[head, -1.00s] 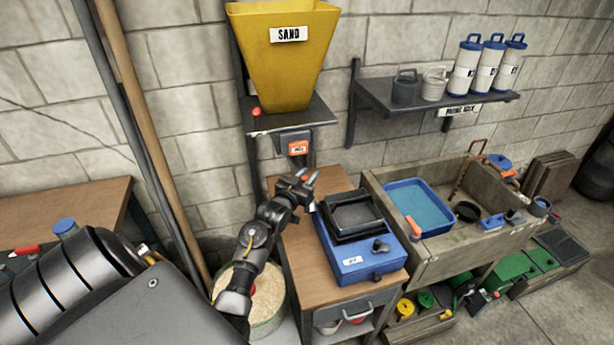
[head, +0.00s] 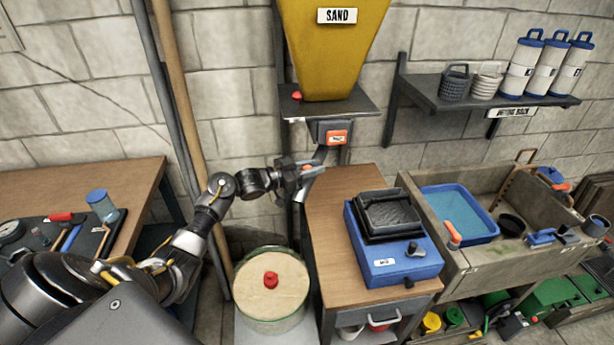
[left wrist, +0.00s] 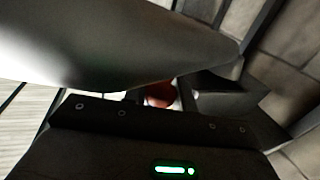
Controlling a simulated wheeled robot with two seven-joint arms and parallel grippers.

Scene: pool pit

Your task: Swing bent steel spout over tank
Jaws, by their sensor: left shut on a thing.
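The bent steel spout (head: 322,156) is a grey tube that comes down below the yellow sand hopper (head: 335,50) and its orange-labelled box. My left gripper (head: 308,170) is shut on the spout near its lower part, to the left of the wooden cabinet. The round tank (head: 270,310), green-rimmed with a pale sandy top and a red piece in its middle, stands on the floor below and left of the gripper. In the left wrist view a large dark rounded shape fills the top and a small reddish patch shows behind it. My right gripper does not show.
A wooden cabinet (head: 330,215) carrying a blue sieve unit (head: 395,255) stands right of the spout. Long poles (head: 180,130) lean on the wall behind my left arm. A tool bench (head: 140,185) is at left, a stone sink (head: 480,255) at right.

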